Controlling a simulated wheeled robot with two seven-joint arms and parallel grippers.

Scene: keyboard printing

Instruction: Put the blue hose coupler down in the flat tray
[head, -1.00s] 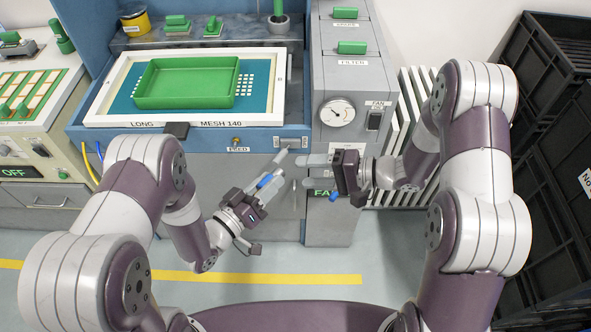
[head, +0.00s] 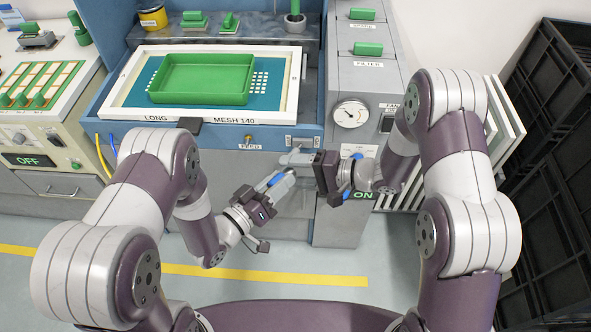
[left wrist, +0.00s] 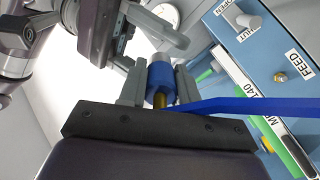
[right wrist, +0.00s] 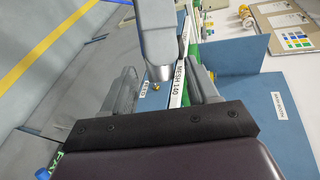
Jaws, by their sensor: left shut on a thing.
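The blue hose coupler (left wrist: 160,78) is between the fingers of my left gripper (left wrist: 158,85), with a brass end below it. In the head view, my left gripper (head: 278,180) holds the coupler in front of the blue machine, tilted. The green flat tray (head: 205,97) lies on the white-framed screen, behind and left of my grippers. My right gripper (head: 298,158) is just above and right of the left one. In the right wrist view, its fingers (right wrist: 165,88) are apart, with a grey rounded piece (right wrist: 155,45) between or beyond them; contact is unclear.
The blue machine front (head: 235,135) and its FEED knob lie just behind my grippers. A grey cabinet with a gauge (head: 351,115) stands right of it. Black crates (head: 540,130) are at the right. A bright blue strip (left wrist: 250,104) crosses the left wrist view.

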